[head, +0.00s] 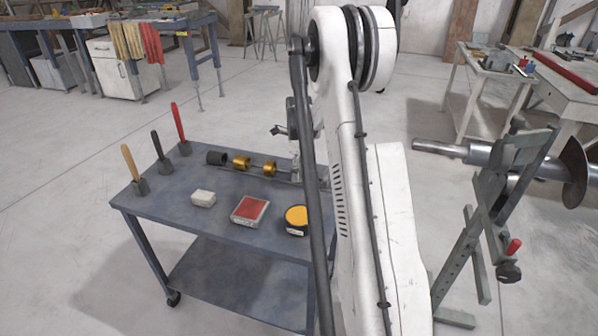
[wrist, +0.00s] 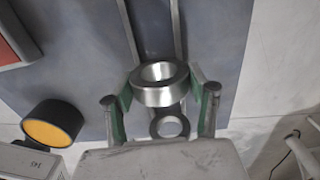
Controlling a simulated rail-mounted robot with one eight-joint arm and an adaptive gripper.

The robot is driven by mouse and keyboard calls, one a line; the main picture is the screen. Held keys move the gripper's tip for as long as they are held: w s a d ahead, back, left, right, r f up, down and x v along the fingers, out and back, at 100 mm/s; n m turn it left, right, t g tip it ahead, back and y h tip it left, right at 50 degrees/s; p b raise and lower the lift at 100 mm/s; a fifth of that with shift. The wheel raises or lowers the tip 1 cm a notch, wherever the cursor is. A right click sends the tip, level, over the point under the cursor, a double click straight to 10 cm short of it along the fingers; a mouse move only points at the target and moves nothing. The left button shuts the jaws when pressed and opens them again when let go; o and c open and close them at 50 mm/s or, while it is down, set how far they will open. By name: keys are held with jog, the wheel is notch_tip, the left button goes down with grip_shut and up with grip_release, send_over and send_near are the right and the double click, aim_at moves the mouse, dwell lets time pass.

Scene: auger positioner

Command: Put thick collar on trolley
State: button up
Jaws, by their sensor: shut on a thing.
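The thick collar (wrist: 152,97) is a wide silver metal ring with an open bore. It is between the green-padded fingers of my gripper (wrist: 160,92) in the wrist view, and the gripper is shut on it. The blue-grey trolley top (wrist: 224,48) lies beneath it; the gap between them is hard to judge. In the head view the trolley (head: 160,208) stands left of my arm.
A black ring (head: 216,158) and gold collars (head: 241,163) lie in a row at the trolley's back. Handled tools (head: 161,152), a pale block (head: 203,198), a red-topped box (head: 250,210) and a yellow-topped tin (head: 296,217) also stand there. A smaller silver ring (wrist: 155,127) shows below the held collar.

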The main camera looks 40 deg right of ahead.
jog(key=shift+f, duration=0.1)
jog(key=o, duration=1.2)
jog(key=shift+c, duration=0.2)
